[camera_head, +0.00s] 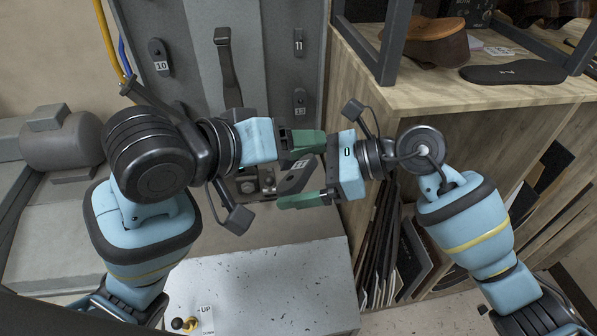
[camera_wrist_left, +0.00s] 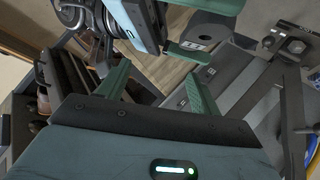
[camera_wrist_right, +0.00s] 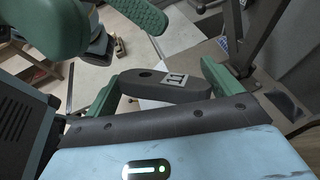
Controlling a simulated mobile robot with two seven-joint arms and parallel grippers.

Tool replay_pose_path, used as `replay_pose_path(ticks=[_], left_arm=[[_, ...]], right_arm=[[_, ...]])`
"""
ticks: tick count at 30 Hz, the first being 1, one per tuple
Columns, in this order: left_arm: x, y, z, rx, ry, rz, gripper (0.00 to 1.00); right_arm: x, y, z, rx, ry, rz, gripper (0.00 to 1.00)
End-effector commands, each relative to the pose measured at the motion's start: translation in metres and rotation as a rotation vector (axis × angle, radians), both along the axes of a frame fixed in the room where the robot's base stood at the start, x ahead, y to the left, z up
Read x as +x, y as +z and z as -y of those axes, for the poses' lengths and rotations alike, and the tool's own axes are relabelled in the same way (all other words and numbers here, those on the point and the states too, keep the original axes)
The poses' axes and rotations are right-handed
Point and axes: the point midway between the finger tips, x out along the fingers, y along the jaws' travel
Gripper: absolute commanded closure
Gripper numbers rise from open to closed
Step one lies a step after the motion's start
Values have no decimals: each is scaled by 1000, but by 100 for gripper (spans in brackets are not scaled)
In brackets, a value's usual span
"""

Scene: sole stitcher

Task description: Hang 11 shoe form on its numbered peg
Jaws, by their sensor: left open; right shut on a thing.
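The dark shoe form with a white 11 label (camera_head: 298,176) is held level in my right gripper (camera_wrist_right: 163,82). In the right wrist view its hole and label face up between the two green fingers (camera_wrist_right: 175,81). It also shows in the left wrist view (camera_wrist_left: 208,29). My left gripper (camera_wrist_left: 157,72) is open, its fingers empty, close beside the right gripper and the form. In the head view the two grippers overlap, partly hiding their fingers. A white 11 label (camera_head: 299,42) is on the grey panel (camera_head: 275,75) above and behind the grippers; I cannot make out its peg clearly.
A wooden shelf unit (camera_head: 480,110) with shoes stands close at right. A white speckled surface (camera_head: 270,285) lies below.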

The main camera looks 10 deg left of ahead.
Motion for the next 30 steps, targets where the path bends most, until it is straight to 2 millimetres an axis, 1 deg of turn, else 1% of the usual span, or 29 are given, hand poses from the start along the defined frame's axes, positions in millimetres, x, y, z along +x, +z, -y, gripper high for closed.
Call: replay_pose_path(ticks=[1, 3, 7, 14, 17, 20, 23, 26, 27, 29, 30], left_arm=[[0, 8, 0, -1, 0, 5, 36], [0, 15, 0, -2, -1, 4, 36], [0, 24, 0, -2, 0, 2, 36], [0, 27, 0, 0, 0, 0, 36], [1, 23, -2, 0, 7, -4, 36], [6, 9, -9, 6, 32, -12, 36], [13, -18, -24, 24, 80, -27, 36], [19, -55, -45, 61, 142, -40, 36], [20, -71, -53, 81, 166, -45, 36], [21, -97, -65, 110, 193, -53, 36], [21, -114, -70, 126, 206, -58, 36]], right_arm=[[0, 2, 0, 3, 0, 2, 48], [0, 2, 0, 3, 0, 2, 48], [0, 2, 0, 3, 0, 2, 48], [0, 2, 0, 3, 0, 2, 48], [0, 2, 0, 3, 0, 2, 48], [0, 2, 0, 3, 0, 2, 48], [0, 2, 0, 3, 0, 2, 48], [0, 2, 0, 3, 0, 2, 48], [0, 2, 0, 3, 0, 2, 48], [0, 2, 0, 3, 0, 2, 48], [0, 2, 0, 3, 0, 2, 48]])
